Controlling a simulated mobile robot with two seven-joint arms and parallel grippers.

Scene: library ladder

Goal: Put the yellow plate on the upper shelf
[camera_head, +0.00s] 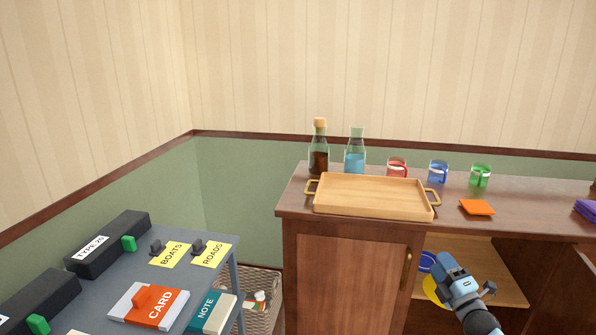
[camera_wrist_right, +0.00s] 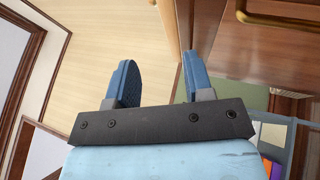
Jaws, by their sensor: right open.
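The yellow plate (camera_head: 430,289) shows as a partial disc inside the open compartment of the wooden cabinet, mostly hidden behind my right gripper (camera_head: 447,264). A blue plate (camera_head: 426,262) shows just above and behind it, also partly covered. A light wooden shelf board (camera_head: 495,272) lies inside the compartment. My right gripper is in front of the compartment opening. In the right wrist view its two blue fingers (camera_wrist_right: 160,78) stand apart with nothing between them. I cannot make out either plate in that view. My left gripper is not in view.
The cabinet top (camera_head: 520,223) carries a wooden tray (camera_head: 375,195), two bottles, several mugs and an orange item (camera_head: 477,208). A closed door with a handle (camera_head: 406,270) borders the opening on the left. A grey table (camera_head: 188,280) with boxes and cards stands at left.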

